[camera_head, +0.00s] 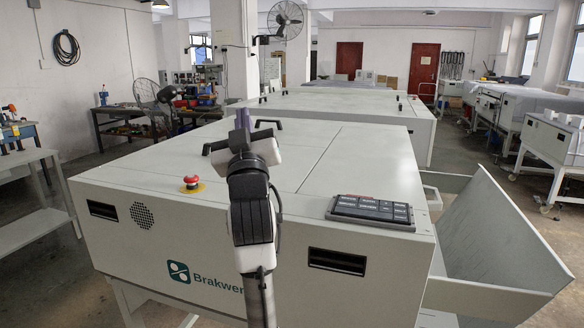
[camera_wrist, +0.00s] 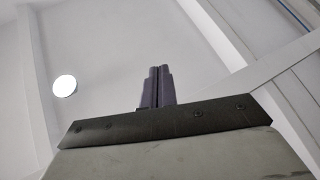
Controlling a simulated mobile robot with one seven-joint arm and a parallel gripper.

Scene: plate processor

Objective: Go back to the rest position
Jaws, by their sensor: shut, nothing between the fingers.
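My arm stands up in front of the plate processor in the head view, and my gripper (camera_head: 242,118) is at its top, above the machine's lid. In the wrist view my gripper (camera_wrist: 157,70) points up toward the white ceiling. Its two dark fingers are together with nothing between them. The plate processor (camera_head: 330,240) is a large pale cabinet with a flat top. A red emergency button (camera_head: 191,183) and a dark keypad (camera_head: 371,209) sit on its top. Part of its front is hidden behind my arm.
An angled tray (camera_head: 500,235) juts out at the machine's right side. Two dark lid handles (camera_head: 268,122) stand near my gripper. Another long machine (camera_head: 345,108) is behind. A grey table (camera_head: 35,225) stands at the left. Open floor shows at the right.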

